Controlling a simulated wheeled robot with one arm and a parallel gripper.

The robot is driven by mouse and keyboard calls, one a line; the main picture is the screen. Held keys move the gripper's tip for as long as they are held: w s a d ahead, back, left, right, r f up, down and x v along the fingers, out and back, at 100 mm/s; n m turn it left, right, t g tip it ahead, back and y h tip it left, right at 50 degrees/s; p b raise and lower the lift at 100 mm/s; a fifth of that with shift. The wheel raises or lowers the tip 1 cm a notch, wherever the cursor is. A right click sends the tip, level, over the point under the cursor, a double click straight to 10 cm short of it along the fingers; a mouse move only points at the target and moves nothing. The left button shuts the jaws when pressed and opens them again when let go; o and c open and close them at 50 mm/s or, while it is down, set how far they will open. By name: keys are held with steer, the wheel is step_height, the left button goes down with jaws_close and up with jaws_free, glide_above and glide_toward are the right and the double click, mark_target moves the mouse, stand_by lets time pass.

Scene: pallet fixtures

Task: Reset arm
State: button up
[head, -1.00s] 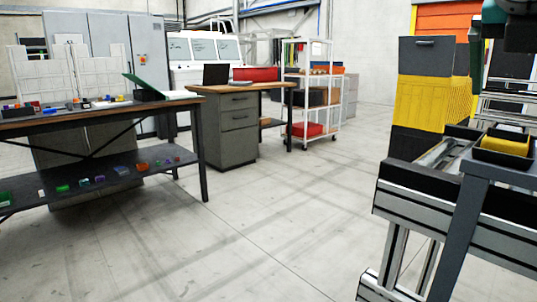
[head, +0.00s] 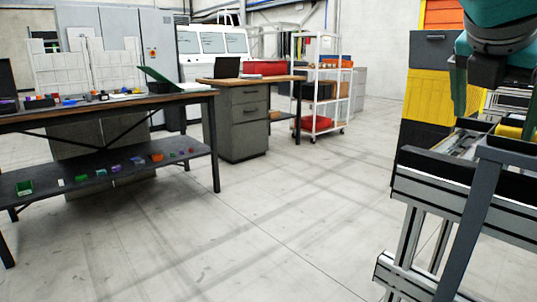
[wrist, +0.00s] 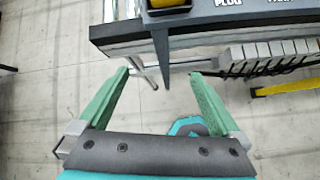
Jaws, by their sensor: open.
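My gripper (wrist: 158,74) is open in the wrist view, its two green fingers wide apart with nothing held between them. A dark fixture edge (wrist: 200,22) with the label "PLUG" lies past the fingertips. A yellow piece in a dark tray (wrist: 168,10) shows at the top of that view. In the head view my teal arm hangs at the upper right, with a green finger pointing down above the aluminium-framed fixture (head: 465,190). The rest of the gripper is partly cut off by the frame edge there.
A workbench (head: 110,104) with small coloured parts and a lower shelf stands at left. A drawer desk (head: 236,125) and a white wheeled rack (head: 318,85) stand behind. A yellow and grey cabinet (head: 428,95) is close behind the fixture. The middle floor (head: 270,215) is clear.

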steer(key=s+a+f+m+g+y, duration=0.1)
steer(key=f+m, duration=0.4)
steer(key=f, duration=0.6)
steer(key=s+a+f+m+g+y, duration=0.1)
steer(key=a+f+m, duration=0.4)
steer(key=f, duration=0.5)
steer(key=s+a+f+m+g+y, duration=0.2)
steer(key=s+a+f+m, duration=0.3)
steer(key=f, duration=0.6)
steer(key=shift+f+g, duration=0.3)
steer(key=shift+g, duration=0.1)
steer(key=s+a+f+m, duration=0.1)
steer(key=s+f+m, duration=0.2)
steer(key=s+a+f+m+g+y, duration=0.1)
steer(key=s+a+f+m, duration=0.1)
steer(key=s+f, duration=0.1)
steer(key=s+a+f+m+g+y, duration=0.1)
steer(key=s+a+f+m, duration=0.1)
steer(key=f, duration=0.3)
steer(key=shift+s+m, duration=0.8)
